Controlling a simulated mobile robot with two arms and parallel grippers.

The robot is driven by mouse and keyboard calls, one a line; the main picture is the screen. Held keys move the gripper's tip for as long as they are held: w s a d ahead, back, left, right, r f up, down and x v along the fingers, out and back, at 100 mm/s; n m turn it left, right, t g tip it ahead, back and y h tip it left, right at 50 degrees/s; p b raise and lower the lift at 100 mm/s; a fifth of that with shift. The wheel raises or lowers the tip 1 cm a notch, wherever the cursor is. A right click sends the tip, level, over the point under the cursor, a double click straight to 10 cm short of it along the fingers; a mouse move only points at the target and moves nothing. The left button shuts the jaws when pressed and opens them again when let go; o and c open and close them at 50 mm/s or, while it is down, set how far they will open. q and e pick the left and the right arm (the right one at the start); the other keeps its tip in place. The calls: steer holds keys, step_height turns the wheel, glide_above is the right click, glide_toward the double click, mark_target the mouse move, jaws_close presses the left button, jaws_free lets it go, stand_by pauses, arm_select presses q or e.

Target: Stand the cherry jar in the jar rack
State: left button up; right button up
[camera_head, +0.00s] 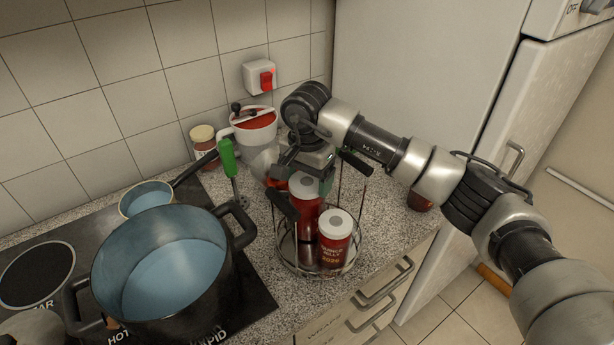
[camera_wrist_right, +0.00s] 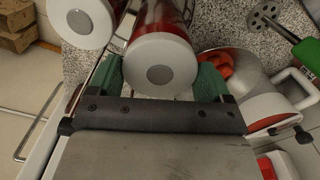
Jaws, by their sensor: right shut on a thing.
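My right gripper (camera_head: 305,190) is shut on a red jar with a white lid (camera_head: 306,212), which I take as the cherry jar; its label cannot be read. In the right wrist view the green finger pads (camera_wrist_right: 160,80) sit on either side of this jar (camera_wrist_right: 162,62). The jar is upright, over or inside the round wire jar rack (camera_head: 287,247); its base is hidden, so I cannot tell whether it rests. A quince jelly jar (camera_head: 335,240) stands in the rack, in front of the held jar; its lid (camera_wrist_right: 82,18) shows in the wrist view. My left gripper is not in view.
A large black pot (camera_head: 165,275) stands on the hob left of the rack. Another jar (camera_head: 420,202) is partly hidden behind my right arm. The refrigerator (camera_head: 430,60) stands behind.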

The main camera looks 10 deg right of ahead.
steer(key=shift+f+b, duration=0.15)
steer(key=shift+b, duration=0.15)
stand_by(0.6)
steer(key=o, duration=0.8)
steer(key=shift+o, duration=0.5)
steer(key=shift+s+f, duration=0.1)
steer(key=shift+f, duration=0.05)
step_height(320, 180, up, 10)
steer(key=p, duration=0.4)
